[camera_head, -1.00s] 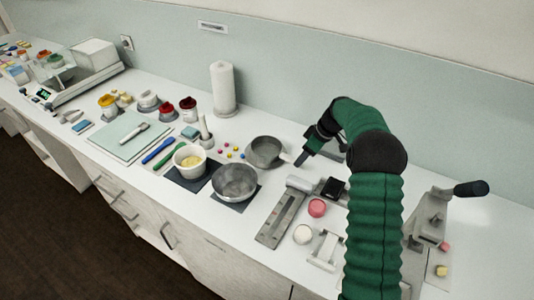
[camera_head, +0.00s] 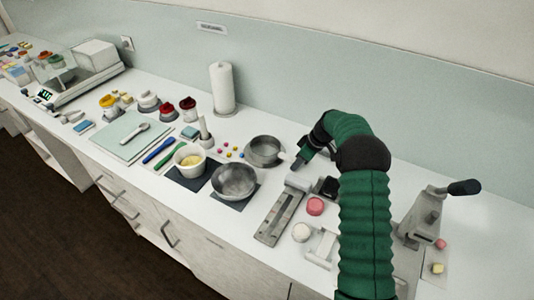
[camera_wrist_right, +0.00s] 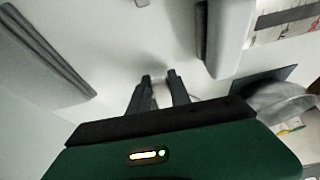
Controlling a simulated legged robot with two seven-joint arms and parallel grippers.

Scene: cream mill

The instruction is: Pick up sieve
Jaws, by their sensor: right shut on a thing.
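The sieve (camera_head: 265,149) is a round grey pan-like thing in the middle of the counter in the head view, with a short pale handle on its right side. My right gripper (camera_head: 297,167) is at the handle's end and shut on it. In the right wrist view the two fingertips (camera_wrist_right: 159,77) are close together; the sieve cannot be made out for sure there. I cannot tell whether the sieve is clear of the counter. My left gripper is not in view.
A metal bowl (camera_head: 233,181) and a white bowl (camera_head: 189,160) stand on dark mats left of the gripper. A grey cylinder (camera_head: 298,181) lies close in front of it, by a long grey strip (camera_head: 278,219).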

